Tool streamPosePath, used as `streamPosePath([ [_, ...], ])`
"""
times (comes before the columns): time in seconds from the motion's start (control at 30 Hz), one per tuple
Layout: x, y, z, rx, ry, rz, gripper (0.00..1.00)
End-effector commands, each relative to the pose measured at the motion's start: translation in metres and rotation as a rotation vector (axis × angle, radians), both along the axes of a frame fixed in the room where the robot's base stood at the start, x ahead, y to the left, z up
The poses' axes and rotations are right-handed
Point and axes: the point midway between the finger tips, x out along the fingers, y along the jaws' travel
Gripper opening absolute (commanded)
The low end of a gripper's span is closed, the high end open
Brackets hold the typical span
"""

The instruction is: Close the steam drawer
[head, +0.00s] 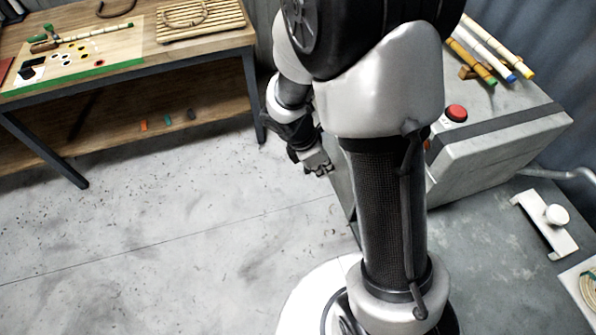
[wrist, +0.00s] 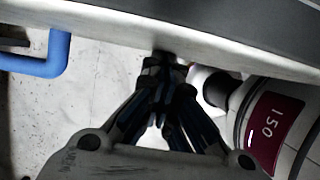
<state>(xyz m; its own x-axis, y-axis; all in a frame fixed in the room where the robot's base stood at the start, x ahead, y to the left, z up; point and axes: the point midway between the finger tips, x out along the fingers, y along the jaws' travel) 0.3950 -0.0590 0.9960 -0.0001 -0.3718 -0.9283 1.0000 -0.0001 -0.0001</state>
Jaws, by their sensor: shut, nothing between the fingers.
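The grey steam cabinet (head: 500,145), with a red button (head: 456,113) on top, stands at the right in the head view. My arm hides much of its front, and I cannot make out how far the drawer stands open. My gripper (head: 318,164) is left of the cabinet's front, low above the floor. In the wrist view my gripper (wrist: 165,68) is shut and empty, its tips close below a pale panel edge (wrist: 110,28). I cannot tell if they touch it. A blue bent bar (wrist: 48,62) shows at the upper left of that view.
A wooden workbench (head: 205,47) stands at the back left, with a slatted rack (head: 200,20) on it. Coloured rods (head: 487,48) lie on the cabinet. Floor (head: 170,230) at left is clear.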

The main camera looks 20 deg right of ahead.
Motion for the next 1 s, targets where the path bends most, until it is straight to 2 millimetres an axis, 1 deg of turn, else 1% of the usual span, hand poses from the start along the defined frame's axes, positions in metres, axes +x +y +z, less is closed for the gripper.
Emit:
streamPosePath([
  [0.03, -0.001, -0.018, 0.001, -0.001, 0.001, -0.01, 0.0],
  [0.2, -0.001, -0.066, 0.001, -0.001, 0.001, -0.009, 0.0],
  [0.3, -0.001, -0.089, 0.001, 0.0, 0.001, -0.007, 0.0],
  [0.4, -0.001, -0.107, 0.001, 0.0, 0.001, -0.005, 0.0],
  [0.5, 0.0, -0.12, 0.001, 0.0, -0.001, -0.004, 0.0],
  [0.63, 0.0, -0.13, 0.0, 0.0, 0.001, -0.001, 0.0],
  [1.0, 0.0, -0.134, 0.0, -0.002, 0.001, 0.0, 0.0],
])
